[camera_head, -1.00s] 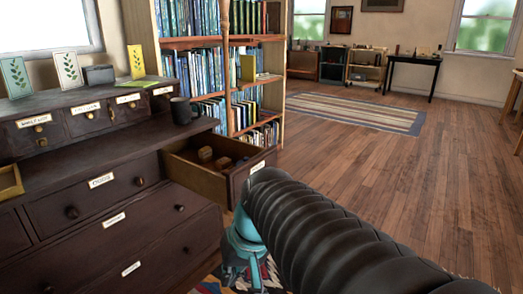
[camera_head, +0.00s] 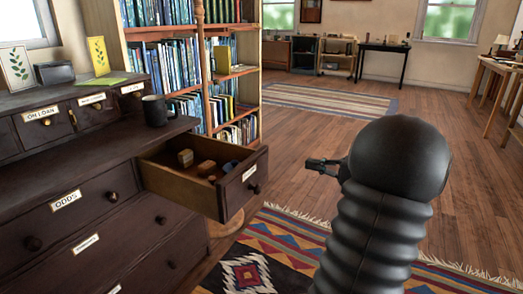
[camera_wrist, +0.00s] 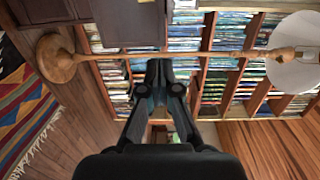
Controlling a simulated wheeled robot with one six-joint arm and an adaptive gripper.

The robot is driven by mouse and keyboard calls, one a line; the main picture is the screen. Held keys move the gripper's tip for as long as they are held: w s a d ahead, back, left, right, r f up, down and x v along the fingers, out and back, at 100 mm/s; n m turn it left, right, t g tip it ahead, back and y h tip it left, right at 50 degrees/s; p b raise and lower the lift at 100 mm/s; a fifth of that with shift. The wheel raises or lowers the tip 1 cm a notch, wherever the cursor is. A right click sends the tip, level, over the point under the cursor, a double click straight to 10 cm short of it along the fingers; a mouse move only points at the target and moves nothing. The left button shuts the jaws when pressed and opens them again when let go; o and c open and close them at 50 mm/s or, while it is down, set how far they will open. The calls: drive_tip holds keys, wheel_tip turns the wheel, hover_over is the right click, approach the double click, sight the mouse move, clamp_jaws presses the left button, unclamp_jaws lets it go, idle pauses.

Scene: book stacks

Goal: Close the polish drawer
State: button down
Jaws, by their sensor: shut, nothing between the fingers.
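The open drawer (camera_head: 246,187) juts out of the dark wooden dresser at its right end, with a label and a knob on its front; the label text is too small to read. Several small blocks and a blue round item lie inside it. My gripper (camera_head: 312,166) is shut and empty. In the head view it shows to the right of the drawer front, apart from it. In the wrist view the closed fingers (camera_wrist: 157,70) point toward the bookshelf, and a dark panel, perhaps part of the dresser, shows above them to the left.
A black mug (camera_head: 155,111) and cards stand on the dresser (camera_head: 95,160). A bookshelf (camera_head: 168,68) stands behind the drawer. A floor lamp (camera_wrist: 57,58) crosses the wrist view. A patterned rug (camera_head: 262,255) lies in front; open wooden floor extends to the right.

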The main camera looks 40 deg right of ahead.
drive_tip(key=d, duration=0.1)
approach(265, 150)
drive_tip(key=shift+t, duration=0.3)
drive_tip(key=x, duration=0.7)
drive_tip(key=shift+w+a+f, duration=0.1)
drive_tip(key=shift+f, duration=0.1)
